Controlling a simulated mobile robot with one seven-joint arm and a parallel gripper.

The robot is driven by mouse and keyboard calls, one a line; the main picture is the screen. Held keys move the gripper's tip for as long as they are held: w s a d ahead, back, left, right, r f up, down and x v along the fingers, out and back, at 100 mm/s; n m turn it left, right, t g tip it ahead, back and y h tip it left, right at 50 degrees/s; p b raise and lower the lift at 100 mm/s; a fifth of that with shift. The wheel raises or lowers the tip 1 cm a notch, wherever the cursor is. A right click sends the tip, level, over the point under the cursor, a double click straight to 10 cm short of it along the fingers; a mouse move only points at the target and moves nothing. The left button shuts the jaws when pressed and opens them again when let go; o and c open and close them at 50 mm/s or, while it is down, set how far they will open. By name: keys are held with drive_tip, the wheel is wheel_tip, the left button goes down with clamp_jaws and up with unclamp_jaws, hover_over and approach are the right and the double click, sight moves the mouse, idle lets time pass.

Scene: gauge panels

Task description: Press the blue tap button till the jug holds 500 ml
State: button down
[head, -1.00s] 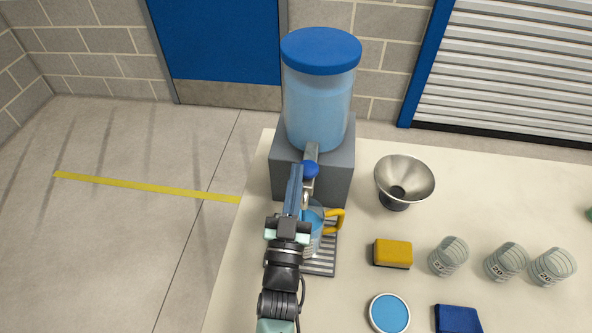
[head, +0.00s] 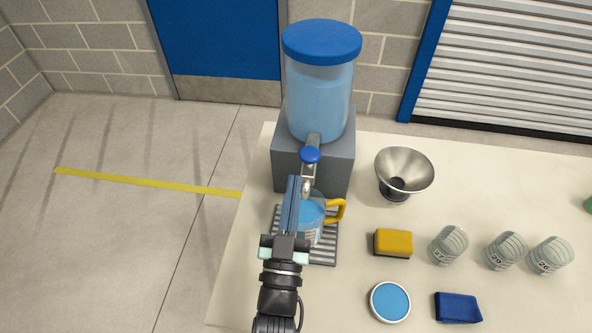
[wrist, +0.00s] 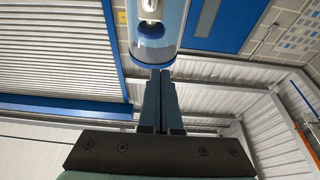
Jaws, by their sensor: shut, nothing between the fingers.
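The blue tap button (head: 310,154) sits on top of the grey tap below the water tank (head: 318,100). The jug (head: 317,213), clear with a yellow handle, stands under the tap on a slatted drip tray (head: 326,256) and holds blue water. Its level cannot be read, as my arm covers part of it. My gripper (head: 295,180) is shut and empty, its tips in front of and below the button, apart from it. In the wrist view, upside down, the button (wrist: 152,31) shows beyond my fingertips (wrist: 160,73).
Right of the jug are a steel funnel (head: 404,174), a yellow sponge (head: 393,243), several small marked cups (head: 450,245), a round blue-topped dish (head: 390,302) and a folded blue cloth (head: 458,308). The table's left edge is close to the drip tray.

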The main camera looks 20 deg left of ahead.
drive_tip(key=v, duration=0.3)
drive_tip(key=shift+s+r+b, duration=0.1)
drive_tip(key=shift+s+b, duration=0.05)
drive_tip(key=shift+b, duration=0.15)
drive_tip(key=w+d+r+t, duration=0.1)
drive_tip(key=w+d+r, duration=0.1)
drive_tip(key=r, duration=0.8)
drive_tip(key=w+d+r+t+h, duration=0.1)
drive_tip(key=w+d+r, duration=0.15)
drive_tip(key=r, duration=0.65)
drive_tip(key=w+d+r+t, duration=0.1)
drive_tip(key=w+r+t, duration=0.15)
drive_tip(key=r, duration=0.75)
drive_tip(key=s+d+r+m+t+h, duration=0.1)
drive_tip(key=s+d+r, duration=0.3)
drive_tip(key=r, duration=0.6)
drive_tip(key=s+d+r+m+t+h, duration=0.1)
drive_tip(key=s+d+r+h, duration=0.3)
drive_tip(key=r, duration=0.6)
drive_tip(key=shift+s+d+r+m, duration=0.2)
drive_tip(key=shift+s+d+m, duration=0.35)
drive_tip(key=shift+s, duration=0.55)
drive_tip(key=shift+f, duration=0.1)
